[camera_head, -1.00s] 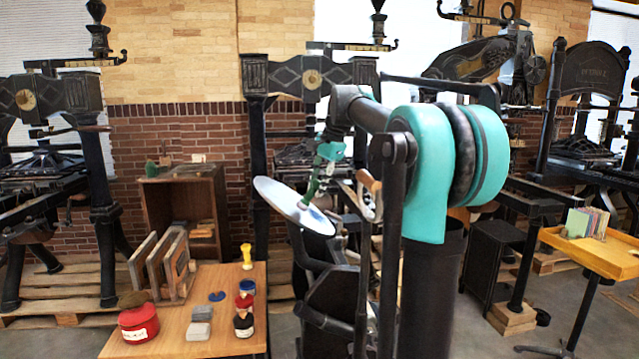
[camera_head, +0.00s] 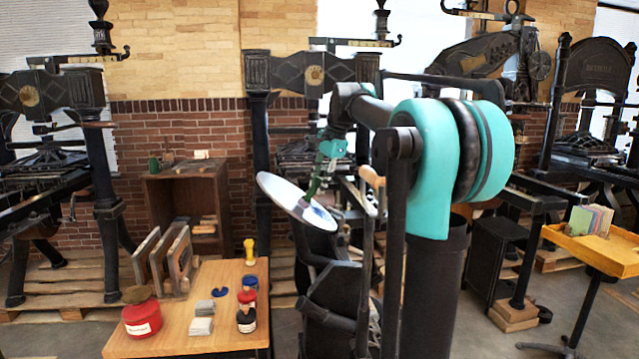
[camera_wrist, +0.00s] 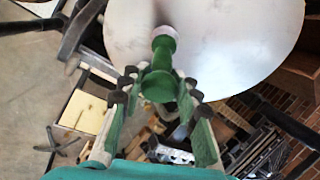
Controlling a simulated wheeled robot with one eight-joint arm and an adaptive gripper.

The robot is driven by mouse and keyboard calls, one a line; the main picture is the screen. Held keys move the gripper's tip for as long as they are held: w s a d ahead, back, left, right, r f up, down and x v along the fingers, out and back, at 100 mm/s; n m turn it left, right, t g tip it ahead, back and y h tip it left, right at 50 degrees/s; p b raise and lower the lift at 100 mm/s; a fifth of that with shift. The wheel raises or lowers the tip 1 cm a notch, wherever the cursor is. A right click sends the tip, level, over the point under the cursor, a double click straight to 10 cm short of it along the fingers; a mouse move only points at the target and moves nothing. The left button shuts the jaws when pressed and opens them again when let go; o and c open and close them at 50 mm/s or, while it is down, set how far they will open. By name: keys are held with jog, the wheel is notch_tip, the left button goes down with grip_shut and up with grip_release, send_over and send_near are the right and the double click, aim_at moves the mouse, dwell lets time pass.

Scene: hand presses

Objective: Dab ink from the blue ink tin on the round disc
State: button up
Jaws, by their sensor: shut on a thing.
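The round disc (camera_head: 283,194) is a tilted, shiny metal plate on the press in the middle; it fills the top of the wrist view (camera_wrist: 235,45). My gripper (camera_wrist: 158,88) is shut on a green-handled dabber (camera_wrist: 161,60). The dabber's pale head is at the disc's face and seems to touch it. In the head view, my gripper (camera_head: 325,163) is small at the disc's upper right, partly hidden by my arm. The blue ink tin (camera_head: 250,282) stands on the wooden table, partly hidden behind a red tin. A blue lid (camera_head: 222,292) lies beside it.
The wooden table (camera_head: 180,340) also holds a red tin (camera_head: 247,298), a black tin (camera_head: 246,322), a large red pot (camera_head: 142,318), grey blocks (camera_head: 203,317) and a yellow-handled tool (camera_head: 249,251). Press parts crowd below the disc. A yellow tray (camera_head: 595,247) stands far right.

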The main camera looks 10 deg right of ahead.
jog(key=shift+a+f, duration=0.2)
dwell(0.9)
jog(key=shift+d+r, duration=0.9)
jog(key=shift+r, duration=0.3)
jog(key=shift+d+r, duration=0.85)
jog(key=shift+r, duration=0.35)
